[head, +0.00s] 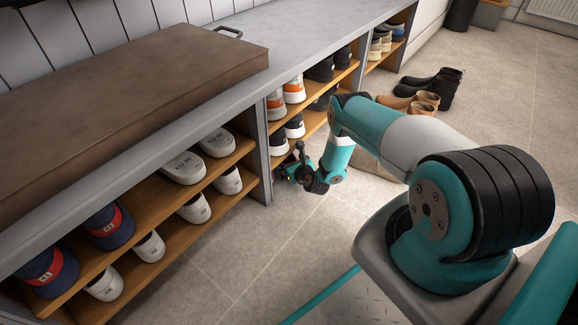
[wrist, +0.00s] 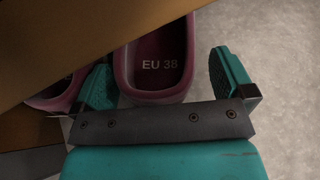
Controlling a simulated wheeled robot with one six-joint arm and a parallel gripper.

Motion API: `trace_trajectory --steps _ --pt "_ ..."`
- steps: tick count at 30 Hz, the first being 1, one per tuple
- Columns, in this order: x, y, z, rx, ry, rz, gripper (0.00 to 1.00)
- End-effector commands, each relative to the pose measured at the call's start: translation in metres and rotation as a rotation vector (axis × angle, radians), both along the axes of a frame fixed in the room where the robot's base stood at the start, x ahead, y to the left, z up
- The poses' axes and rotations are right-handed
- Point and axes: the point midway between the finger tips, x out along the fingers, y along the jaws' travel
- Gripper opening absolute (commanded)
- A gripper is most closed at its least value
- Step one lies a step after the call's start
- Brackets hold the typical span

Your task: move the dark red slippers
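A dark red slipper (wrist: 155,62) marked "EU 38" shows in the wrist view, its heel end toward my gripper (wrist: 163,70). My gripper is open, with one teal finger on each side of the slipper's heel; I cannot tell whether either touches it. A second dark red slipper (wrist: 57,97) lies to the left, mostly hidden by a brown board and the left finger. In the head view my gripper (head: 291,166) is low beside the bench's lower shelf, past the grey upright. I cannot make out the slippers in the head view.
A wooden shelf board (wrist: 70,35) hangs close over the slippers. The grey upright (head: 257,150) stands beside my gripper. White shoes (head: 184,168) and navy slippers (head: 110,224) fill the near shelves. Boots (head: 440,88) stand on the floor beyond. The floor in front (head: 250,245) is clear.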

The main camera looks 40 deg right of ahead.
Motion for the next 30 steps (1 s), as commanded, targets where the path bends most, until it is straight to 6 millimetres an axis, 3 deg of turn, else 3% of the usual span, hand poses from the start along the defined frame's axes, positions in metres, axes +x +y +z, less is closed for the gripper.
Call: trace_trajectory --steps 8,21,30 --pt "-0.021 0.002 0.013 0.004 0.003 -0.002 1.00" --pt "-0.118 0.011 0.055 0.008 0.004 -0.009 1.00" --pt "-0.157 0.016 0.067 0.004 0.001 -0.004 1.00"
